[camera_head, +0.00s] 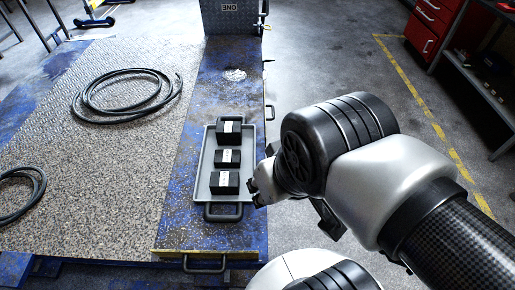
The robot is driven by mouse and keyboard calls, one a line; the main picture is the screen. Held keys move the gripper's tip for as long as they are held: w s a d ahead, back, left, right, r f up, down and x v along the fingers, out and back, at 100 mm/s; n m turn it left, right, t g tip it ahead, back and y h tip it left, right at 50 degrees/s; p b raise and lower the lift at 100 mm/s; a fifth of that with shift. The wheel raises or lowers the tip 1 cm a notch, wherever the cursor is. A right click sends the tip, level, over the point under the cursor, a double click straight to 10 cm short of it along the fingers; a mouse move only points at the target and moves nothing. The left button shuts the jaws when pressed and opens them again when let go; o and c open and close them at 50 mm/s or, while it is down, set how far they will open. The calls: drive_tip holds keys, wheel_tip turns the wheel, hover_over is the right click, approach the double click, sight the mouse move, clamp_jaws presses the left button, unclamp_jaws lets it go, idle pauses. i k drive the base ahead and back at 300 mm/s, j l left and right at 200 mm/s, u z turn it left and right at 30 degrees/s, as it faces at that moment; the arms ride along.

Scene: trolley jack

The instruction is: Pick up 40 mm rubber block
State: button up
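Three black blocks with white labels stand in a row in a grey tray (208,160) on the blue platform. The far block (229,138) looks the tallest, the middle block (227,163) looks lower, and the near block (224,188) looks in between. The labels are too small to read, so I cannot tell which is the 40 mm rubber block. My gripper (256,192) appears just right of the tray, near its front right corner, apart from the blocks. It is mostly hidden behind my wrist, and its opening is unclear.
The tray has a dark front handle (223,217). A coiled black hose (128,100) lies on the textured plate to the left, with another coil (20,195) at the left edge. A red cabinet (430,28) stands back right. The floor between is clear.

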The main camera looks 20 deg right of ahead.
sight(224, 159)
drive_tip(key=k+j+u, duration=0.15)
drive_tip(key=k+u, duration=0.2)
drive_tip(key=k, duration=0.3)
drive_tip(key=i+l+u, duration=0.15)
drive_tip(key=u, duration=0.3)
drive_tip(key=l+u, duration=0.4)
drive_tip(key=i+l+u, duration=0.1)
drive_tip(key=l+u, duration=0.15)
drive_tip(key=u, duration=0.2)
drive_tip(key=i+l, duration=0.1)
drive_tip(key=l, duration=2.1)
drive_tip(key=i+z, duration=0.05)
